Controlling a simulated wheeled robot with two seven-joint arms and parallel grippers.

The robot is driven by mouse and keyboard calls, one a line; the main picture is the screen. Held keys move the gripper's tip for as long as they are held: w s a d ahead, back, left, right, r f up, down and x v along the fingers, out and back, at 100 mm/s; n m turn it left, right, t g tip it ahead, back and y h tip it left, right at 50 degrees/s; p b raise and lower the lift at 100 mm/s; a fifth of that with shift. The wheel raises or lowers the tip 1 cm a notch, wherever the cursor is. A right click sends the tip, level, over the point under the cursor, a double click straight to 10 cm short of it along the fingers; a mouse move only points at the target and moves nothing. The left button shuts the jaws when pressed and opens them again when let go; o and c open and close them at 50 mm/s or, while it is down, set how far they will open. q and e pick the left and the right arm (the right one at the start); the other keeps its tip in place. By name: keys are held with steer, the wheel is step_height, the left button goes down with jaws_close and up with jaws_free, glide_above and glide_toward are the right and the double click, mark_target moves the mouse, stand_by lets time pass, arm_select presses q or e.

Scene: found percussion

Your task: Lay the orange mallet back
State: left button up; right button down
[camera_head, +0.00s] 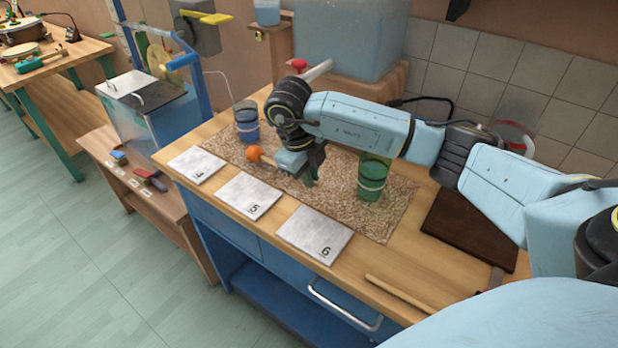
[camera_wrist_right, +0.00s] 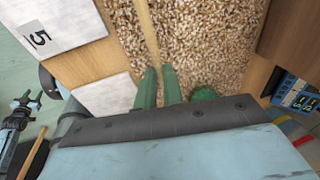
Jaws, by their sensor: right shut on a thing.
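The orange mallet has a round orange head (camera_head: 254,153) and a thin pale wooden handle (camera_wrist_right: 147,30). My right gripper (camera_head: 311,180) is shut on the handle, with its green fingertips (camera_wrist_right: 159,85) around it in the wrist view. The head points left in the head view, over the speckled mat (camera_head: 393,205). I cannot tell whether the mallet touches the mat. In the wrist view, a dark jointed part (camera_wrist_right: 20,108) at the left edge may be my left gripper; its jaws are unclear.
A green tumbler (camera_head: 371,178) stands right of my right gripper, a blue one (camera_head: 246,122) behind its left side. Numbered tiles (camera_head: 248,195) line the mat's front. A dark board (camera_head: 467,228) and a wooden stick (camera_head: 400,295) lie to the right. A water tank (camera_head: 350,35) stands behind.

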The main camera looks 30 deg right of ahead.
steer(key=shift+f, duration=0.55)
steer(key=shift+f, duration=0.15)
steer(key=c, duration=1.5)
jaws_free()
